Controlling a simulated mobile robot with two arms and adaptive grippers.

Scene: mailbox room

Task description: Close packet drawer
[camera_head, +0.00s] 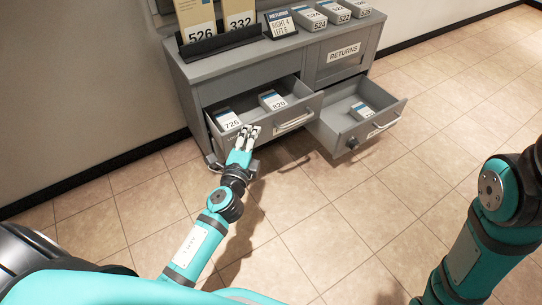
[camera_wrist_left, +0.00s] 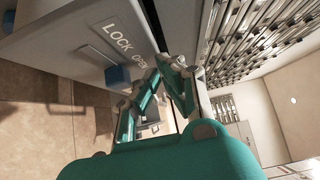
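The grey cabinet has two drawers pulled out. The upper left drawer (camera_head: 296,113) holds two packets, one marked 720 (camera_head: 227,119) and one marked 820 (camera_head: 271,100). The lower right drawer (camera_head: 357,137) holds one packet (camera_head: 362,111). I cannot tell which drawer the task names. My left gripper (camera_head: 250,130) is at the front left part of the upper left drawer; contact is unclear. In the left wrist view, its fingers (camera_wrist_left: 166,72) converge with nothing seen between them, beside a panel with a LOCK OPEN label (camera_wrist_left: 125,42). My right gripper is out of view.
A blue knob (camera_wrist_left: 118,76) sits near the label. A RETURNS door (camera_head: 342,55) is shut above the lower right drawer. Signs (camera_head: 218,35) and several packets (camera_head: 330,13) stand on the cabinet top. The tiled floor (camera_head: 330,220) in front is clear.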

